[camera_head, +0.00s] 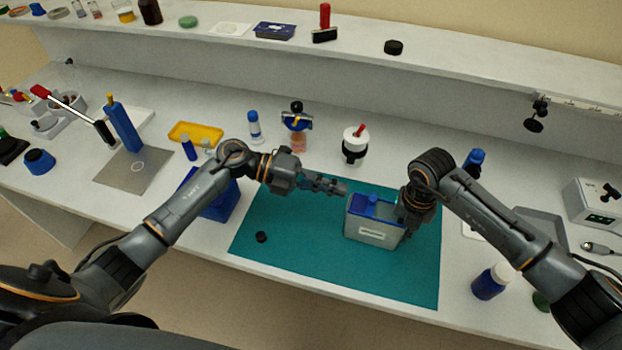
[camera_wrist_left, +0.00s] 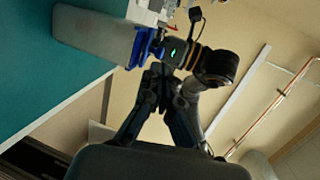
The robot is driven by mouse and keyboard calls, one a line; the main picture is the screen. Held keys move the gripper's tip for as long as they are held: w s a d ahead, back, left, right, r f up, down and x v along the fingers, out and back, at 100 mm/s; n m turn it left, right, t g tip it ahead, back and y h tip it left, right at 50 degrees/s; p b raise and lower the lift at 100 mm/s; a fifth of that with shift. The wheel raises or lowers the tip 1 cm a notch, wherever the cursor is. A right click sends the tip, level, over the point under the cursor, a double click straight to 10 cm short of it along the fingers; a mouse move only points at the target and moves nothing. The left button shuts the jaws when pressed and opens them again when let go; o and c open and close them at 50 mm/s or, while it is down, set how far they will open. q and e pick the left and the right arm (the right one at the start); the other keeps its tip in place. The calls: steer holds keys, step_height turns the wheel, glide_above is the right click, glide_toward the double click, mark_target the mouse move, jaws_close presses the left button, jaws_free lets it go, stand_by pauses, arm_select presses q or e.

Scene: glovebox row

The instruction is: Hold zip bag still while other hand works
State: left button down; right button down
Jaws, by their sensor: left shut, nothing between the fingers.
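A grey, box-shaped bag with a blue top and a pale label (camera_head: 374,233) stands on the teal mat; it is the only thing here that looks like the zip bag. It also shows at the upper left of the left wrist view (camera_wrist_left: 95,30). My left gripper (camera_head: 342,188) is shut and empty, just left of the bag's blue top. Its closed fingers show in the left wrist view (camera_wrist_left: 158,72). My right gripper (camera_head: 405,215) is at the bag's right side. Its fingertips are hidden, so I cannot tell whether it grips the bag.
A blue bin (camera_head: 215,205) stands left of the mat. A white-capped blue bottle (camera_head: 491,282) stands to the right. A black-and-white container (camera_head: 355,147) stands behind.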

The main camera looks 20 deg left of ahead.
mark_target(373, 200)
arm_select(q)
steer(key=x, duration=0.5)
steer(key=shift+a, duration=0.1)
steer(key=d, duration=0.4)
steer(key=shift+d, duration=0.1)
arm_select(e)
steer(key=shift+a, duration=0.1)
arm_select(q)
steer(key=v, duration=1.4)
arm_select(e)
steer(key=c, duration=1.4)
jaws_free()
steer(key=shift+c, duration=0.2)
steer(key=shift+r, duration=0.1)
